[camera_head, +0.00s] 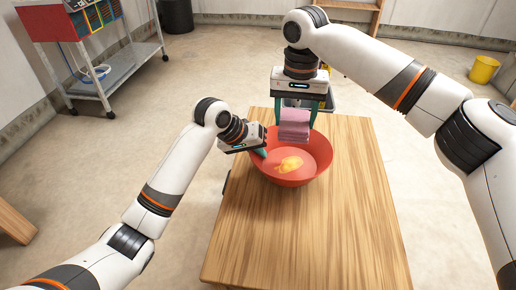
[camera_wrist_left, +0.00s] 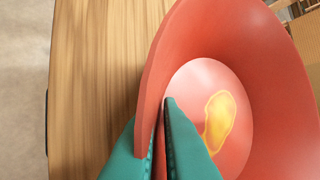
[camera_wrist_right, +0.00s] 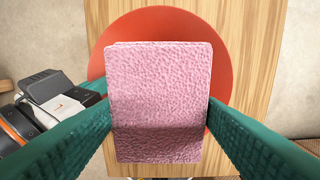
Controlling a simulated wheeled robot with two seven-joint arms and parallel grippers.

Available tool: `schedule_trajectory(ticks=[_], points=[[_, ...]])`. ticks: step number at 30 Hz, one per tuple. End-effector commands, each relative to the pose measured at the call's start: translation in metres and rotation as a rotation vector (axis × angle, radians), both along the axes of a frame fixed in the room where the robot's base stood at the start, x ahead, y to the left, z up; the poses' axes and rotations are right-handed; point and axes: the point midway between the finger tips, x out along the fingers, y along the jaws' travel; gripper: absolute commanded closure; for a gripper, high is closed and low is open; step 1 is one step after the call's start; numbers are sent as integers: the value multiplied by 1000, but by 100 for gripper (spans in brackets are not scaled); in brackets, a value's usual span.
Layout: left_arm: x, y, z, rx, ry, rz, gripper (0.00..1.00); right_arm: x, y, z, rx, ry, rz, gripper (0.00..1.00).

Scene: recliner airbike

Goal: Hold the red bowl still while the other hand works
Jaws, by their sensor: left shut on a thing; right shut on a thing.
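The red bowl (camera_head: 318,162) stands upright on the wooden table, with a yellow patch (camera_head: 290,164) on its inside bottom. My left gripper (camera_head: 262,152) is shut on the bowl's left rim; in the left wrist view one green finger is outside the wall (camera_wrist_left: 165,60) and one inside. My right gripper (camera_head: 296,108) is shut on a pink textured sponge-like block (camera_head: 294,124), holding it above the far part of the bowl. In the right wrist view the pink block (camera_wrist_right: 160,95) sits between both green fingers and hides much of the bowl (camera_wrist_right: 220,60).
The wooden table (camera_head: 305,235) is bare on its near side. A metal cart (camera_head: 110,70) stands far left, and a yellow bucket (camera_head: 484,69) far right on the floor.

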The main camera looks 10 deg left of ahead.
Motion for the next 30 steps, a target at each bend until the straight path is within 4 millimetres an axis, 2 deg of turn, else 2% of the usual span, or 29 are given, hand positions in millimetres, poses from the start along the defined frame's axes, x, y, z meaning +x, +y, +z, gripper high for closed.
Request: schedule_trajectory(ticks=[30], points=[[0,0,-30,-1,-1,0,100,0,0,0,0,0,0,57]])
